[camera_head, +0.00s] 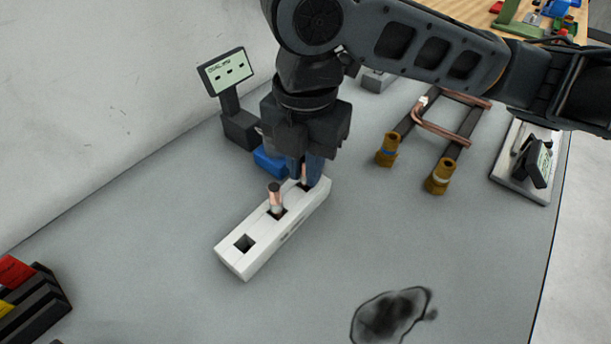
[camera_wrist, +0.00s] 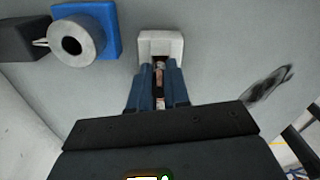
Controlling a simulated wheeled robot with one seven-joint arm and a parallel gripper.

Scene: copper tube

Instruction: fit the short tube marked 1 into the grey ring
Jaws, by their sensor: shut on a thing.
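My gripper (camera_head: 306,172) points down over the far end of the white rack (camera_head: 250,263), with its blue fingers shut on a short copper tube (camera_wrist: 158,78). The tube's lower end is at the rack's far slot; I cannot tell whether it is still inside, and no number is readable on it. The grey ring (camera_wrist: 76,43) sits on a blue block (camera_wrist: 113,22), left of the gripper in the wrist view. In the head view the blue block (camera_head: 268,161) is partly hidden behind my gripper, and the ring is not clearly visible.
Another copper tube (camera_head: 275,198) stands in the rack's middle slot; the near slot is empty. A small display (camera_head: 226,71) stands behind left. A bent copper pipe (camera_head: 440,128) with brass fittings lies right. A dark stain (camera_head: 390,315) marks the clear front table.

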